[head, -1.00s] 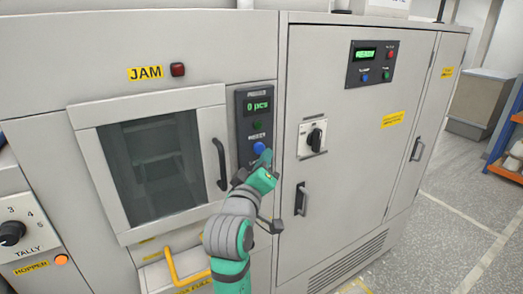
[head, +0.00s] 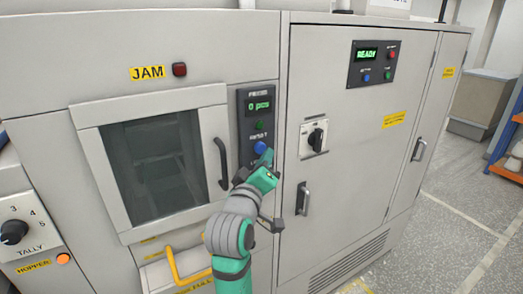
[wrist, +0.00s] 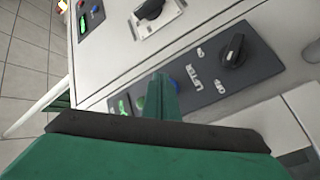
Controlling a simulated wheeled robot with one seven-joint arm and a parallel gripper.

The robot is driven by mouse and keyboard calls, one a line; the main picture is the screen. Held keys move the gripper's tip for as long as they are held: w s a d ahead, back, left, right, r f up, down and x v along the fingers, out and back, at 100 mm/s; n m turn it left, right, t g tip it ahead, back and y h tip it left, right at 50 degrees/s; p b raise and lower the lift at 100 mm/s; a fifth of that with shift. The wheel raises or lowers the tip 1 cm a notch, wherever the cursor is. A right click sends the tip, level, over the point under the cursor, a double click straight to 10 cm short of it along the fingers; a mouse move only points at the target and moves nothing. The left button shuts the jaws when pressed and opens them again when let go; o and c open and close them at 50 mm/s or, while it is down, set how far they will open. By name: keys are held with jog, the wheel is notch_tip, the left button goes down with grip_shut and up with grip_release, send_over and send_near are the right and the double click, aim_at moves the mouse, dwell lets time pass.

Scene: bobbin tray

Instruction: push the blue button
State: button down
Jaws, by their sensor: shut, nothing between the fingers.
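The blue button (head: 260,147) is on a narrow dark control panel (head: 243,128), below a green button and a green display reading "0 pcs". My gripper (head: 266,157) is shut and empty, its fingertips just at the lower right of the blue button in the head view. They cover part of the panel there. I cannot tell whether the fingertips touch the button.
A second panel (head: 352,80) on the right cabinet reads READY and has its own small blue button (head: 367,78). A black rotary switch (head: 316,138) and a door handle (head: 302,198) are right of my gripper. The window door's handle (head: 221,164) is close on the left.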

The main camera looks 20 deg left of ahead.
jog(key=shift+w+a, duration=0.6)
jog(key=shift+w, duration=0.05)
dwell(0.9)
jog(key=shift+s+d, duration=0.1)
jog(key=shift+s, duration=0.05)
jog(key=shift+s+d, duration=0.55)
jog(key=shift+s, duration=0.05)
dwell(0.4)
jog(key=s+d, duration=0.1)
jog(key=d, duration=0.1)
jog(key=s+d, duration=0.2)
jog(key=shift+s, duration=0.1)
dwell(0.5)
